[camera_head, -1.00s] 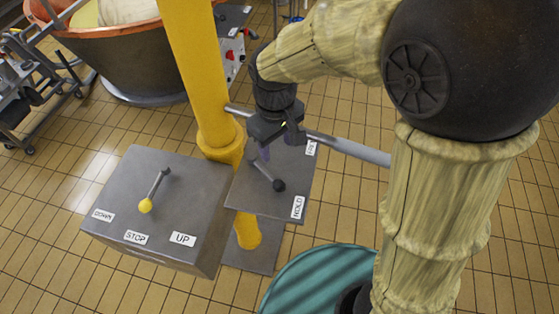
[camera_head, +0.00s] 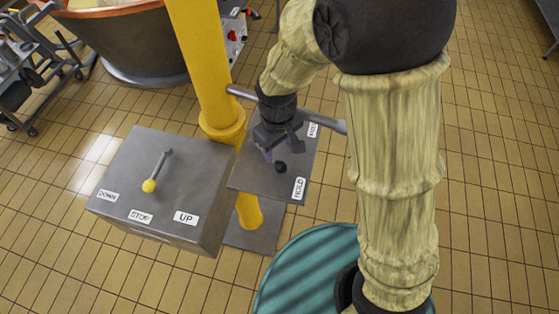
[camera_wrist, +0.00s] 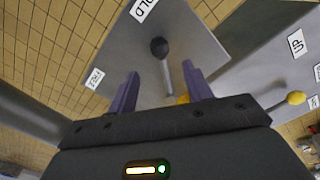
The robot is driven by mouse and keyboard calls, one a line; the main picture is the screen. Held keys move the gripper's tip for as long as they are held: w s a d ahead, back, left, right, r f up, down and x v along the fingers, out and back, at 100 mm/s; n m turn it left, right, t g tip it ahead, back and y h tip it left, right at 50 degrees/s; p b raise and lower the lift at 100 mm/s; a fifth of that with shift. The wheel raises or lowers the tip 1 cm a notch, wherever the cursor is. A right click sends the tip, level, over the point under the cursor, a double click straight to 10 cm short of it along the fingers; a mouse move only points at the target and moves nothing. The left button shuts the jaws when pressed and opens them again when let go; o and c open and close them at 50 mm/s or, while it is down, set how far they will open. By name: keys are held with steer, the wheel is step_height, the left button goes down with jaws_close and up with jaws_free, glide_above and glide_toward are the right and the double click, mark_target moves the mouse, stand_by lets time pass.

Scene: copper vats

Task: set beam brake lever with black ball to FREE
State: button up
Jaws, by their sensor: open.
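The brake lever's black ball (camera_head: 281,167) shows just below my gripper (camera_head: 268,150) in the head view, near the HOLD label (camera_head: 299,188). The FREE label (camera_head: 313,130) is at the far right corner of the same grey plate (camera_head: 250,178). In the wrist view the black ball (camera_wrist: 159,46) sits on a thin grey rod, pointing toward the HOLD label (camera_wrist: 143,8), with the FREE label (camera_wrist: 95,78) to the left. My gripper (camera_wrist: 158,82) is open. Its two purple fingers stand either side of the rod in the picture. Whether they are level with the rod is unclear.
A grey box with a yellow-ball lever (camera_head: 149,186) and DOWN, STOP and UP labels stands left of the plate. A yellow post (camera_head: 207,70) with a grey bar (camera_head: 330,124) rises behind it. A copper vat (camera_head: 125,40) is at the back left.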

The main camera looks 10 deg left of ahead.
mark_target(280, 163)
step_height(280, 163, down, 9)
steer(key=shift+r+p, duration=0.1)
steer(key=shift+p, duration=0.35)
steer(key=shift+w, duration=0.1)
jaws_close()
steer(key=shift+d, duration=0.1)
